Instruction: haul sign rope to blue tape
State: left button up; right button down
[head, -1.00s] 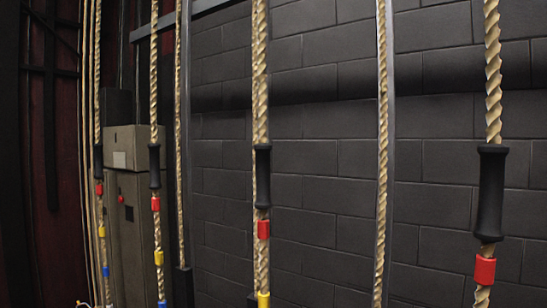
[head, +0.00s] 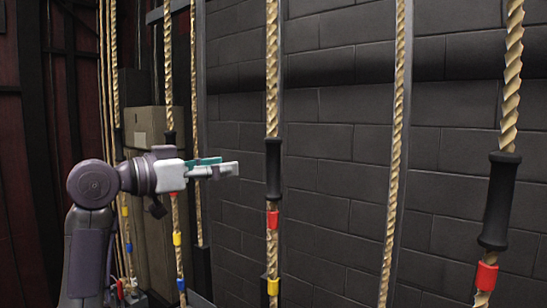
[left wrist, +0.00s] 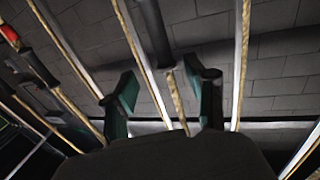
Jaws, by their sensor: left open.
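Several hanging tan ropes carry black grips and coloured tape; no label shows which is the sign rope. My left gripper (head: 232,168) is open and empty, just left of the black grip (head: 273,168) on the middle rope (head: 272,70) in the head view. That rope has red tape (head: 272,219) and yellow tape (head: 272,286) below the grip. Blue tape (head: 181,285) shows on a rope further left. In the left wrist view, a black grip (left wrist: 153,30) and rope (left wrist: 176,98) appear between the open fingers (left wrist: 165,85), apart from them. My right gripper is out of view.
A rope with a large black grip (head: 498,202) hangs at the right, with red tape (head: 486,276). A plain rope (head: 394,150) hangs between it and the middle rope. A dark block wall (head: 340,170) stands behind. A brown box (head: 146,127) stands at the left.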

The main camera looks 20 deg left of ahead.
aim_at(268, 160)
pick_arm(q)
jog(key=p+x, duration=0.5)
jog(key=x, duration=0.6)
jog(key=shift+w+d, duration=0.2)
jog(key=shift+w, duration=0.05)
jog(key=shift+w+d+f+p, duration=0.15)
jog(key=shift+w+d+p, duration=0.2)
jog(key=shift+w, duration=0.25)
jog(key=shift+c, duration=0.3)
grip_shut()
